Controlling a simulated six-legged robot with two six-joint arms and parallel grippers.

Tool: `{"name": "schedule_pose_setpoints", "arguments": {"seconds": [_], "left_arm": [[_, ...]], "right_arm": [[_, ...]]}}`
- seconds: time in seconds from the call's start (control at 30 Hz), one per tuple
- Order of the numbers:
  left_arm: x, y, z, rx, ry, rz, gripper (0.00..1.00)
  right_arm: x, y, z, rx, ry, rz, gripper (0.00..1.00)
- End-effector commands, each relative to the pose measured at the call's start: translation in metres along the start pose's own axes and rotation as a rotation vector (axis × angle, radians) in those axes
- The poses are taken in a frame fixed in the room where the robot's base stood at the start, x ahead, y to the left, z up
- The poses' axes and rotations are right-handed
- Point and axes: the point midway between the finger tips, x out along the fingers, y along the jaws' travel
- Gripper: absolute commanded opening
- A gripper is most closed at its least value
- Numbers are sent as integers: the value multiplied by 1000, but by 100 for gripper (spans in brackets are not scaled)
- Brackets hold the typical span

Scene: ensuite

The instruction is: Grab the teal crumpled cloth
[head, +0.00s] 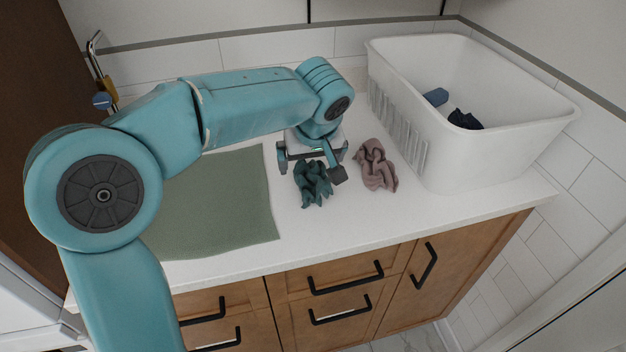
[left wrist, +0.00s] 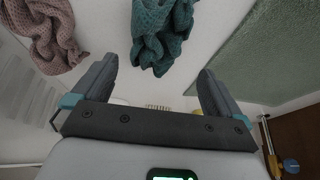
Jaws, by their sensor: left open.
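The teal crumpled cloth (head: 313,184) lies in a loose heap on the white counter, between the green mat and a pink cloth. My left gripper (head: 312,168) is just over and behind it, with its fingers apart. In the left wrist view the teal cloth (left wrist: 160,32) is ahead of the open fingers, roughly centred between them, and nothing is held. Part of the cloth's far side is hidden by the gripper in the head view. My right gripper does not show.
A pink crumpled cloth (head: 376,166) lies close on the right. A white basket (head: 480,158) with dark cloths inside stands further right. A flat green mat (head: 222,205) covers the counter on the left. Wooden drawers with black handles are below the counter's front edge.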

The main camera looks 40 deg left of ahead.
Motion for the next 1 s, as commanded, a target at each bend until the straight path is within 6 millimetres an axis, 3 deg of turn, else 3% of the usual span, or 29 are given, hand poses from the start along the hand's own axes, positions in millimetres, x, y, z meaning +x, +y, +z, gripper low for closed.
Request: {"name": "schedule_pose_setpoints", "arguments": {"seconds": [0.33, 0.6, 0.63, 0.8, 1.0], "left_arm": [[49, 6, 0, 0, -2, -2, 100], [54, 6, -1, 0, 0, 0, 100], [54, 6, -1, 0, 0, 0, 97], [53, 6, -1, 0, 0, 0, 42], [53, 6, -1, 0, 0, 0, 42]], "right_arm": [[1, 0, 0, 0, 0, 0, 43], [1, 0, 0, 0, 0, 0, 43], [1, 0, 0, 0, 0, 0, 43], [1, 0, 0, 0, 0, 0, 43], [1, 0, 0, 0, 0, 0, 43]]}}
